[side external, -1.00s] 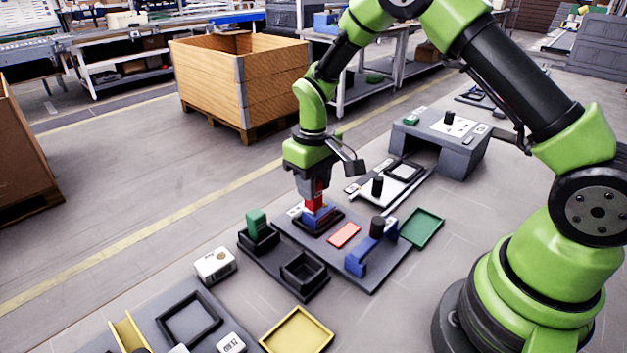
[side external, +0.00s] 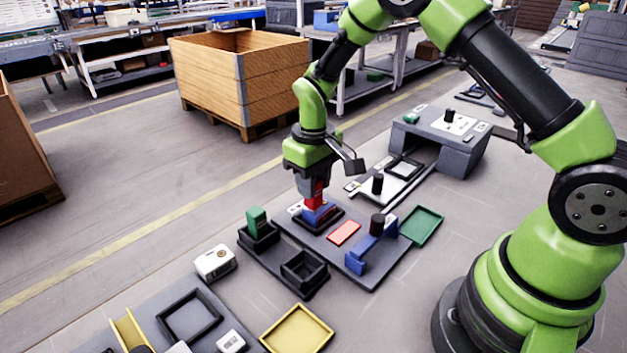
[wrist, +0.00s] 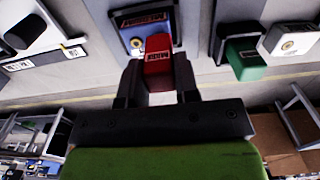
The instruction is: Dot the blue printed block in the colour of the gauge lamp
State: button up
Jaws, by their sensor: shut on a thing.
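My gripper (side external: 314,199) is shut on a red stamp-like piece (side external: 315,203), held upright over the blue printed block (side external: 325,215). In the wrist view, my gripper (wrist: 158,92) has the red piece (wrist: 158,65) between its fingers, with dark marks on its face. The blue block (wrist: 145,20) shows there with a printed label, in a dark frame. I cannot tell whether the red piece touches the block. A white box with a round dial (side external: 215,262), perhaps the gauge, stands at the left; its lamp colour is not clear.
A green piece (side external: 256,218) stands in a black holder, with an empty black holder (side external: 304,272) beside it. A red pad (side external: 343,233) and a blue bridge with a black knob (side external: 370,247) lie right of the block. Green (side external: 422,226) and yellow (side external: 297,331) trays are nearby.

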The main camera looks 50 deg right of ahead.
jog(key=shift+r, duration=3.5)
jog(key=s+a+f, duration=0.3)
jog(key=s+a, duration=0.5)
jog(key=a, duration=0.2)
jog(key=shift+w+a+f, duration=0.1)
jog(key=shift+f, duration=1.55)
jog(key=shift+w+a+f, duration=0.1)
jog(key=shift+f, duration=1.5)
